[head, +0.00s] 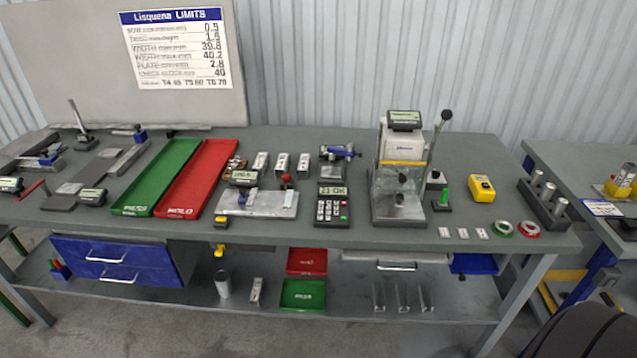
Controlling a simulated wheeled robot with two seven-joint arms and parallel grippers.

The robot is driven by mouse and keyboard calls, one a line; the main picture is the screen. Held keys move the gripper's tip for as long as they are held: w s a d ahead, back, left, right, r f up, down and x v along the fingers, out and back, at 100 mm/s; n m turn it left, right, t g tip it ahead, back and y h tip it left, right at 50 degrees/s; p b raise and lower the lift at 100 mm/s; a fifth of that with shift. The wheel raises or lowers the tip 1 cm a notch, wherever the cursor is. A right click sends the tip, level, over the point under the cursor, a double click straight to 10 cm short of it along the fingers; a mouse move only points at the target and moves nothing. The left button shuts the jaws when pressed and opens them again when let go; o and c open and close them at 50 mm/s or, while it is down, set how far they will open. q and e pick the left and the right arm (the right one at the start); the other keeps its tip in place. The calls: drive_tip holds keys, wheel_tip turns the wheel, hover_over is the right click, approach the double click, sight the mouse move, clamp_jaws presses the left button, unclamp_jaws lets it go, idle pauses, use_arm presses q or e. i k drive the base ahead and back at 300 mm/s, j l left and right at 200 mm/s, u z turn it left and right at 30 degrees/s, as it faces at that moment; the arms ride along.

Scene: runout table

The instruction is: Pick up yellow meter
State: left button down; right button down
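A yellow meter (481,188) with a small dark display lies on the right part of the grey workbench (400,240) in the head view. It stands apart from its neighbours, with a bare strip of bench around it. Neither of my grippers shows in the head view.
Green (502,229) and red (528,230) rings and small plates (463,233) lie in front.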

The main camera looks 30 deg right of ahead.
sight(479, 194)
drive_tip(key=z, duration=1.9)
drive_tip(key=i+j+z, duration=0.15)
drive_tip(key=i+j, duration=0.25)
drive_tip(key=i+l+u, duration=0.35)
drive_tip(key=i+l, duration=0.2)
drive_tip(key=i+l+u, duration=0.3)
drive_tip(key=i+l, duration=0.2)
drive_tip(key=l, duration=0.2)
drive_tip(key=i+l+u, duration=0.2)
drive_tip(key=l, duration=0.2)
drive_tip(key=i+l+u, duration=0.15)
drive_tip(key=l, duration=0.25)
drive_tip(key=k, duration=0.55)
